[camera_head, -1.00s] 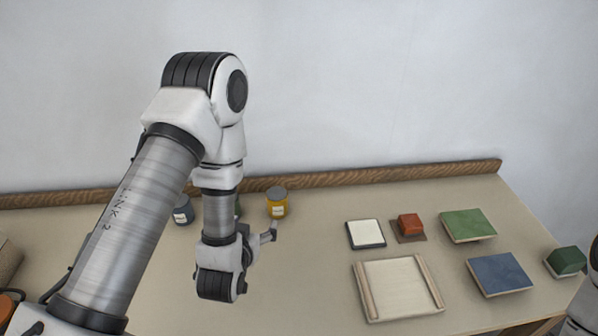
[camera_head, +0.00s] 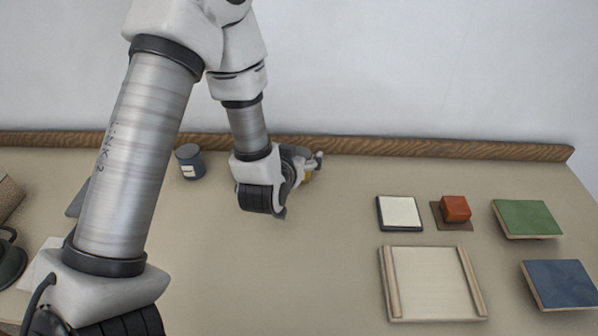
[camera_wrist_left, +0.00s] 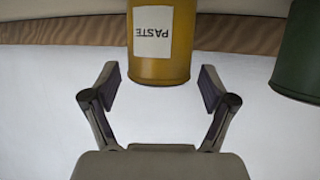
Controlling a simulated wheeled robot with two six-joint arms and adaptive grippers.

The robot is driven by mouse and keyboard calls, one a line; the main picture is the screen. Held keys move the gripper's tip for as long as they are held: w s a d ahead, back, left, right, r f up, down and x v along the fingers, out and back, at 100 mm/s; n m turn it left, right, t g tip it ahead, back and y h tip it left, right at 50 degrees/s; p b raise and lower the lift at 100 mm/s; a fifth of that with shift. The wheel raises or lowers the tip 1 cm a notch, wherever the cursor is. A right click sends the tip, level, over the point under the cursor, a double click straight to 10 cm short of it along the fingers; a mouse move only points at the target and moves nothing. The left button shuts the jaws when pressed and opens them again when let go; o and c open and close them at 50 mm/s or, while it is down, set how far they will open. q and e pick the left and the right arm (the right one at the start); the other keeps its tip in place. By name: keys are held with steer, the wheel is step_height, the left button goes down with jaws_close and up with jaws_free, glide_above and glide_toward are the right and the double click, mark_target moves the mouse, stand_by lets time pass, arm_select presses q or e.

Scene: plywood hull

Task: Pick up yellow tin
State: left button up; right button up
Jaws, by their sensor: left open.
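The yellow tin (camera_wrist_left: 160,62) with a white label reading PASTE stands ahead of my left gripper (camera_wrist_left: 158,88) in the left wrist view. The fingers are open, one on each side of the tin's lower end, and do not visibly grip it. In the head view only a small yellow part of the tin (camera_head: 307,176) shows, behind my left gripper (camera_head: 312,163) near the back of the table. My right gripper is not in view.
A green tin (camera_wrist_left: 301,52) stands close by in the left wrist view. A blue-grey tin (camera_head: 190,163) stands to the left in the head view. A wooden strip (camera_head: 430,148) runs along the table's back edge. A shallow tray (camera_head: 432,284) and coloured blocks lie to the right.

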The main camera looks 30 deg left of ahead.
mark_target(299, 153)
arm_select(q)
steer(key=x, duration=0.3)
steer(key=shift+w+f, duration=0.2)
steer(key=shift+s+r, duration=0.15)
steer(key=c, duration=1.4)
steer(key=shift+o, duration=0.2)
